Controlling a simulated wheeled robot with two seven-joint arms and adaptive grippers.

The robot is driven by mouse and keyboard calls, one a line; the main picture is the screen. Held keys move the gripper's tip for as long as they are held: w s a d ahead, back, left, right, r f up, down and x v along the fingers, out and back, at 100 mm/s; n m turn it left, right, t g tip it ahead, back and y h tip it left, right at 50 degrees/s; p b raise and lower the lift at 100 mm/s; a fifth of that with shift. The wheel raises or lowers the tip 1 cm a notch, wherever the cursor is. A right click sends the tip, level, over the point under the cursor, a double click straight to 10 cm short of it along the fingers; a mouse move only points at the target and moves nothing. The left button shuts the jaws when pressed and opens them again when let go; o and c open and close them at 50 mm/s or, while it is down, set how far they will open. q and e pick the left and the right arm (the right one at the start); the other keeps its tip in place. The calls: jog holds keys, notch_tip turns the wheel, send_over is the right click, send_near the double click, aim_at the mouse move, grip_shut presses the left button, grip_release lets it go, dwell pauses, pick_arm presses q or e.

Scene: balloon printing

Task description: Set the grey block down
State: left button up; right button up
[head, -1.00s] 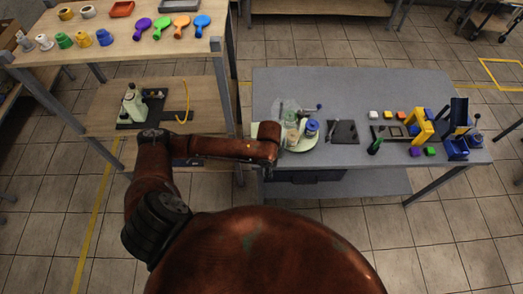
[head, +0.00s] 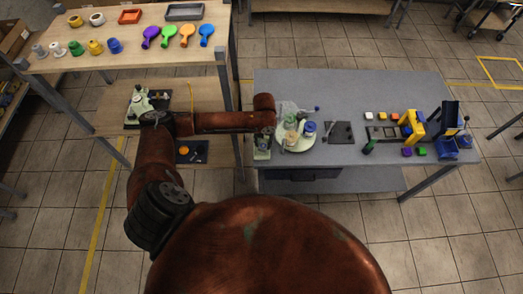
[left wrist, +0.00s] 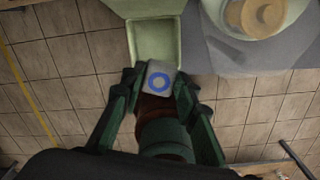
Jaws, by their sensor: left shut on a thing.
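The grey block (left wrist: 158,84) shows in the left wrist view as a small grey square with a blue ring on its face. My left gripper (left wrist: 157,92) is shut on it, with a dark green finger on each side. Just beyond the block is a pale green open tray (left wrist: 153,42). It also shows in the head view (head: 262,154) at the grey table's left edge. The block looks close to the tray's near edge; I cannot tell whether they touch. In the head view my left gripper (head: 264,128) is mostly hidden under the wrist. My right gripper is out of view.
The grey table (head: 350,90) holds a round pale tray (head: 298,147) with jars just right of the gripper, a dark mat (head: 341,132), and several coloured blocks farther right. A wooden rack (head: 130,50) stands left. The table's back strip is clear.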

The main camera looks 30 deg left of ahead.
aim_at(262, 143)
pick_arm(q)
jog(key=m, duration=0.1)
jog(key=w+a+r+m+p, duration=0.1)
jog(key=shift+m, duration=0.3)
jog(key=f, duration=0.1)
jog(key=f+m+p, duration=0.1)
jog(key=f, duration=0.1)
jog(key=a+f+m, duration=0.1)
jog(key=f, duration=0.1)
jog(key=shift+w+f, duration=0.25)
jog(key=shift+w, duration=0.15)
notch_tip(262, 143, down, 4)
jog(key=shift+f+p, duration=0.1)
jog(key=shift+p, duration=0.35)
jog(key=o, duration=0.5)
jog(key=shift+f, duration=0.15)
jog(key=shift+o, duration=1)
